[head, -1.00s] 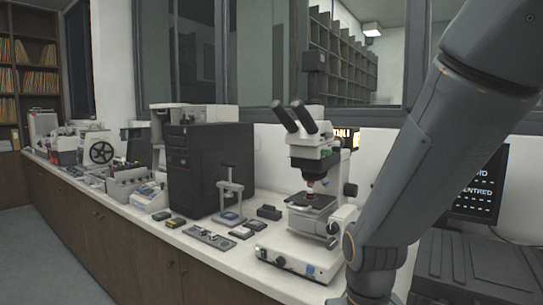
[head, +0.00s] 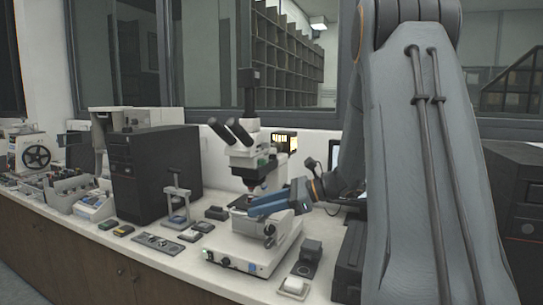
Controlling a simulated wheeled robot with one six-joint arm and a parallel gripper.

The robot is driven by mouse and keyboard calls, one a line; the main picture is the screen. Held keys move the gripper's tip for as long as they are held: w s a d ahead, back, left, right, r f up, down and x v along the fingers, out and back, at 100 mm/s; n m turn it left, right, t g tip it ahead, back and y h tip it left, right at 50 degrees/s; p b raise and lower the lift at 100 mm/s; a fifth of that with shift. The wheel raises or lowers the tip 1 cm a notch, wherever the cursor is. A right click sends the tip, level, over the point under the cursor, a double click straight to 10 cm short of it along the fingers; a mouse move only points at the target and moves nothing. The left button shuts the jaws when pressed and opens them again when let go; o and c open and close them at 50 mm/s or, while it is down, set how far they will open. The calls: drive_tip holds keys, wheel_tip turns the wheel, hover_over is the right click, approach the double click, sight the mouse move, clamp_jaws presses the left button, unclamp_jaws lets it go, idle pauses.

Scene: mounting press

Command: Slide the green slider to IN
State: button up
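The microscope (head: 246,150) stands on the bench, white with black eyepieces. A small green part (head: 262,162), which looks like the green slider, shows on its head below the eyepieces. It is too small to read any IN mark or tell its position. My gripper (head: 252,208) has blue fingers and reaches in from the right, in front of the microscope's stage. It is below the green part and apart from it in the picture. Its finger gap is not clear, and no held thing shows. The fingers hide part of the stage.
A black computer tower (head: 150,170) and a small press stand (head: 177,200) are left of the microscope. A flat panel (head: 158,244) and small boxes lie in front. A small block with a white pad (head: 293,287) sits right of the microscope base.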

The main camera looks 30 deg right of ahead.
sight(265, 162)
drive_tip(key=w+d+r+m+t+p, duration=0.1)
drive_tip(key=w+d+r+m+t, duration=0.15)
drive_tip(key=d+r, duration=0.3)
drive_tip(key=w+d+r+m+t, duration=0.1)
drive_tip(key=d+r+m+t, duration=0.2)
drive_tip(key=d, duration=0.4)
drive_tip(key=shift+n, duration=0.35)
drive_tip(key=p+x, duration=0.1)
drive_tip(key=x, duration=0.1)
drive_tip(key=p+x, duration=0.1)
drive_tip(key=x, duration=0.2)
drive_tip(key=r+x, duration=0.1)
drive_tip(key=x, duration=0.1)
drive_tip(key=shift+w+a+p, duration=0.15)
drive_tip(key=shift+p, duration=0.25)
clamp_jaws()
